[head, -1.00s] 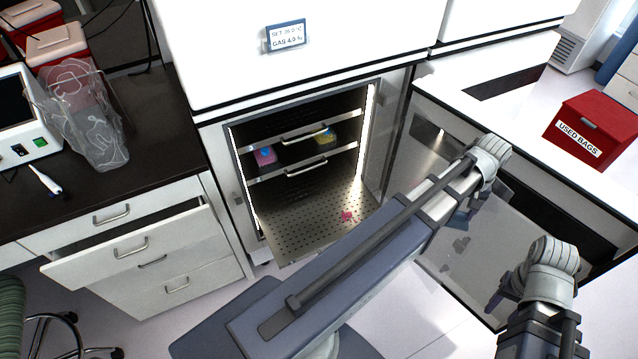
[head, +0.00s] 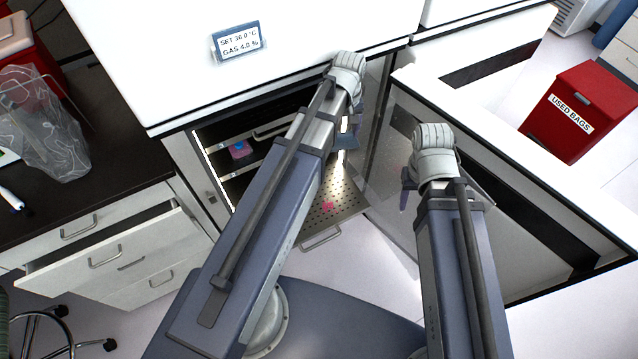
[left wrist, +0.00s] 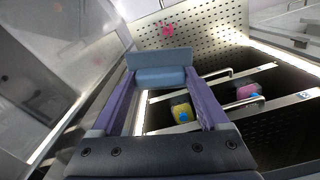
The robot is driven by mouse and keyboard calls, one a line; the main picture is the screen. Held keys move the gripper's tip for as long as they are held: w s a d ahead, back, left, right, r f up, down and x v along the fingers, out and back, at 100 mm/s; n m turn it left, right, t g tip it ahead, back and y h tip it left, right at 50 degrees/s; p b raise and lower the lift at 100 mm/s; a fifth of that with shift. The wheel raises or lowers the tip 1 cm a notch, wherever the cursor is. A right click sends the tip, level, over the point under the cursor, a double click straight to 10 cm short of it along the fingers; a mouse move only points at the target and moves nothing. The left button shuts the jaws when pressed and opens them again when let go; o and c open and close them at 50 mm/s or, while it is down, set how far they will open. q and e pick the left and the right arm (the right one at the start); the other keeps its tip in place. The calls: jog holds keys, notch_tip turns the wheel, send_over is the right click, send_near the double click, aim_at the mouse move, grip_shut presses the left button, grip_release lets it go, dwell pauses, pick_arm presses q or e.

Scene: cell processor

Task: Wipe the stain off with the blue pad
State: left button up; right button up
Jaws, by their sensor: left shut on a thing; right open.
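The pink stain (head: 327,206) lies on the perforated bottom shelf (head: 347,207) of the open incubator. It also shows near the top of the left wrist view (left wrist: 167,29). My left gripper (left wrist: 160,82) is shut on the blue pad (left wrist: 160,76), held between its purple fingers. In the head view the pad (head: 346,141) is partly hidden below my left wrist, above and apart from the stain. My right gripper (head: 404,190) is open to the right of the incubator opening, its fingers mostly hidden by its wrist.
A pink-and-blue container (head: 240,150) and a yellow-and-blue container (left wrist: 181,110) stand on an upper shelf. The open glass door (head: 388,165) is at the right. A drawer (head: 110,250) at the left is open.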

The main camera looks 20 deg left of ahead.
pick_arm(q)
jog(key=a+f+n+b, duration=0.1)
jog(key=a+f+b, duration=0.1)
jog(key=f+b, duration=1.2)
jog(key=a+f+n+b, duration=0.2)
jog(key=a+f+b, duration=0.1)
jog(key=f+b, duration=1.2)
notch_tip(320, 180, down, 2)
jog(key=shift+w+a+f, duration=0.25)
jog(key=shift+w, duration=0.05)
jog(key=shift+f, duration=0.1)
